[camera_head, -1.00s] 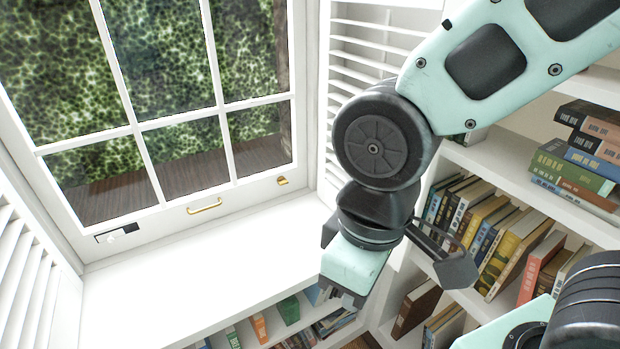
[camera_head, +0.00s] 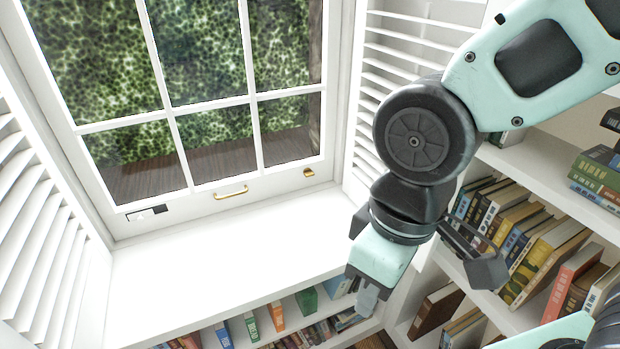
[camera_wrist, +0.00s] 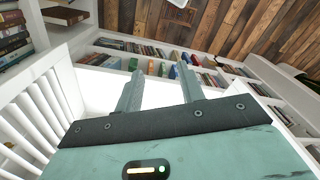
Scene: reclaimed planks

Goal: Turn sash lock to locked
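The white sash window (camera_head: 245,186) is at the upper left of the head view. A small brass fitting (camera_head: 308,172) sits at the right of its bottom rail; it may be the sash lock, but its position is too small to read. A brass pull handle (camera_head: 231,192) is mid-rail, and a small black-and-white plate (camera_head: 147,213) is at the left. My gripper (camera_head: 368,296) hangs in front of the sill, right of and below the fittings, well apart from them. In the wrist view my gripper's fingers (camera_wrist: 160,92) are spread with nothing between them.
The white sill (camera_head: 220,250) is bare. Slatted shutters (camera_head: 395,75) flank the window on both sides. Books (camera_head: 525,245) fill shelves at the right, and more stand below the sill. The wrist view shows shelves and plank floor (camera_wrist: 220,25).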

